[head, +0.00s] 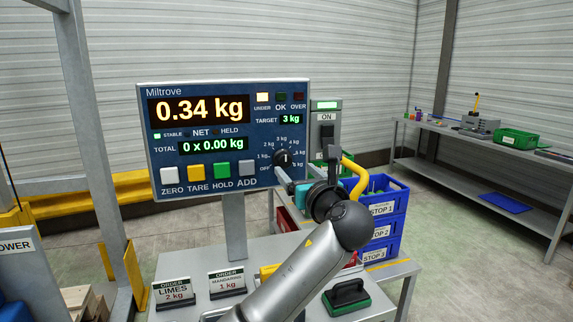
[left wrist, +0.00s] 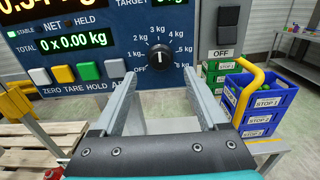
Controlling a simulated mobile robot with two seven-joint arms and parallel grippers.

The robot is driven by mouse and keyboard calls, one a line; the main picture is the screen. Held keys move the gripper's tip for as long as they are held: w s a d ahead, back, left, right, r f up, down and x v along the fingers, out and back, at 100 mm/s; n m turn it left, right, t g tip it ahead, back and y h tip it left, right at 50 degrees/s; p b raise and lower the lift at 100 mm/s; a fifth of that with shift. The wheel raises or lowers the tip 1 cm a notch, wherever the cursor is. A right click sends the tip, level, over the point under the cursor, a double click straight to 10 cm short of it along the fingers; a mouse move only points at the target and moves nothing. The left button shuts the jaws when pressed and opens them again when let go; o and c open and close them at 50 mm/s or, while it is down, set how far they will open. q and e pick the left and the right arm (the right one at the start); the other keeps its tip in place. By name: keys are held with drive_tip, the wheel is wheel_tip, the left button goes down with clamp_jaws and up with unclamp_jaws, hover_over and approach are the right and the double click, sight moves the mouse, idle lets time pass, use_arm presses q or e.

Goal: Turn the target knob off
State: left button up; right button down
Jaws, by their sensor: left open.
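The target knob (head: 284,160) is a round black dial on the lower right of the blue Miltrove scale panel (head: 150,150). Its white mark points up at 3 kg, and the target display (head: 291,119) reads 3 kg. The OFF mark (head: 264,168) is at the dial's lower left. In the left wrist view the knob (left wrist: 160,58) shows ahead, between and beyond the fingertips. My left gripper (head: 306,165) is open and empty in front of the panel, its fingers apart on either side of the knob's line. Contact is not visible. My right gripper is not in view.
A switch box (head: 326,130) with ON and OFF labels stands just right of the panel. A yellow curved bar (head: 356,178) and stacked blue STOP crates (head: 393,198) are farther right. Order cards (head: 174,291) and a black-green handled block (head: 346,297) sit on the table below.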

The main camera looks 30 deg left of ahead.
sight(286, 160)
use_arm(q)
drive_tip(key=x, duration=0.7)
drive_tip(key=shift+w+a+b, duration=0.25)
drive_tip(key=shift+b, duration=0.15)
drive_tip(key=shift+c, duration=0.3)
drive_tip(key=shift+r, duration=0.1)
clamp_jaws()
